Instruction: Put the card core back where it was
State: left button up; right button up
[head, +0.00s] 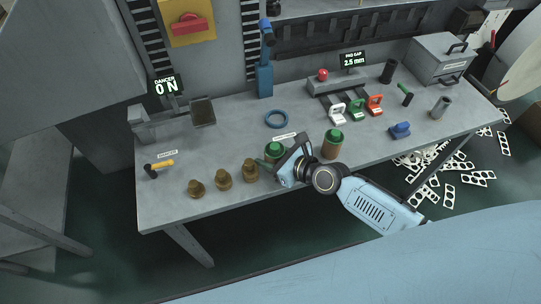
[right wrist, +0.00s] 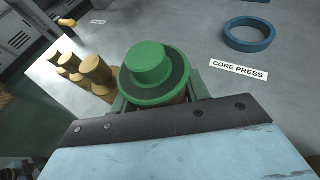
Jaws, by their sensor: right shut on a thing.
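My right gripper (head: 277,163) is shut on a brown cylinder with a green stepped cap (head: 275,150), by the front part of the bench near the CORE PRESS label. In the right wrist view the green cap (right wrist: 152,70) fills the middle, between the jaws; its brown body is mostly hidden. A similar brown cylinder with a green cap (head: 333,144) stands upright to the right of my gripper. I cannot tell from the looks which of the two is the card core. My left gripper is not in view.
Brown knobbed pieces (head: 223,179) stand left of my gripper. A blue ring (head: 276,119) lies behind it. The bench (head: 225,142) is bare between the hammer and ring.

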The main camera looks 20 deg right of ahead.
jog(key=o, duration=0.9)
jog(key=shift+f, duration=0.15)
jog(key=shift+o, duration=0.2)
jog(key=shift+r, duration=0.2)
jog(key=p+v, duration=0.2)
jog(key=v, duration=0.8)
jog(key=shift+s+d+r, duration=0.15)
jog(key=shift+s, duration=0.15)
pick_arm(q)
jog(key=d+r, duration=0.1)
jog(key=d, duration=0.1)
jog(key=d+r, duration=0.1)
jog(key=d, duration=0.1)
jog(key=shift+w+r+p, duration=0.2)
jog(key=shift+p, duration=0.1)
pick_arm(e)
jog(key=shift+s+d+r, duration=0.3)
jog(key=shift+s+d, duration=0.05)
jog(key=shift+s, duration=0.15)
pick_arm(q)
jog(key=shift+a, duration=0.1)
